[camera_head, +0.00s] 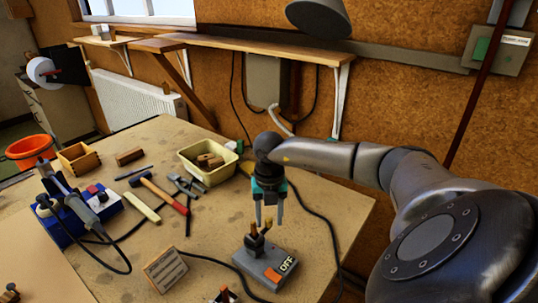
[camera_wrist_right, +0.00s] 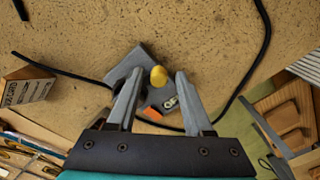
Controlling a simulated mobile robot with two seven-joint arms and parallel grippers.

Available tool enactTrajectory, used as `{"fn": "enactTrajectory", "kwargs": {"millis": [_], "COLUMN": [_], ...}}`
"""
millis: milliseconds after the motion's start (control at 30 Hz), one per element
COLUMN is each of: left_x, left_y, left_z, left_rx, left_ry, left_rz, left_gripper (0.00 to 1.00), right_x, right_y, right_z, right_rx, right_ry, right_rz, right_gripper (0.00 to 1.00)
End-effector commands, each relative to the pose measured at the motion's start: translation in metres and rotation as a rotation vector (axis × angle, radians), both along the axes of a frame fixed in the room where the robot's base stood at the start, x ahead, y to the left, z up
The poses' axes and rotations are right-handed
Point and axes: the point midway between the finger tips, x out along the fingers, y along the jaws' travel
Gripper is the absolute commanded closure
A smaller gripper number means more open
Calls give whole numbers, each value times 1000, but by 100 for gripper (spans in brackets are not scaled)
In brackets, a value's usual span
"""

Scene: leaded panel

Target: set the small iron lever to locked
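The small iron lever stands on a grey box (camera_head: 262,268) on the workbench. The box bears an orange patch and a white "OFF" label (camera_head: 288,265). The lever's yellow knob shows in the right wrist view (camera_wrist_right: 158,77); in the head view the lever (camera_head: 255,240) is small and partly hard to make out. My right gripper (camera_head: 269,221) points down just above the lever. Its fingers are open; in the right wrist view (camera_wrist_right: 158,76) the knob appears between the fingertips, with gaps on both sides. I cannot tell its exact height. My left gripper is not in view.
A cream tray (camera_head: 222,172), a hammer (camera_head: 165,193) and other tools lie behind and left. A card block (camera_head: 165,268) stands left of the box. A black cable (camera_head: 325,222) runs past its right side. A blue tool station (camera_head: 62,226) stands far left.

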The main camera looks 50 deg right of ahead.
Motion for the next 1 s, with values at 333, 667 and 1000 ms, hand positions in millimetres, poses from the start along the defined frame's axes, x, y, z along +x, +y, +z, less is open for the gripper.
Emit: {"fn": "enactTrajectory", "kwargs": {"millis": [333, 667, 1000], "left_x": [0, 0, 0], "left_y": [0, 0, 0], "left_z": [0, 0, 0], "left_rx": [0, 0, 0], "left_ry": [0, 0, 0], "left_rz": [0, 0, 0], "left_gripper": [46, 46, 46], "right_x": [0, 1, 1], "right_y": [0, 0, 0], "right_z": [3, 62, 134], "right_rx": [0, 0, -1], "right_ry": [-1, -6, -4], "right_rz": [1, 1, 1], "right_gripper": [43, 43, 43]}}
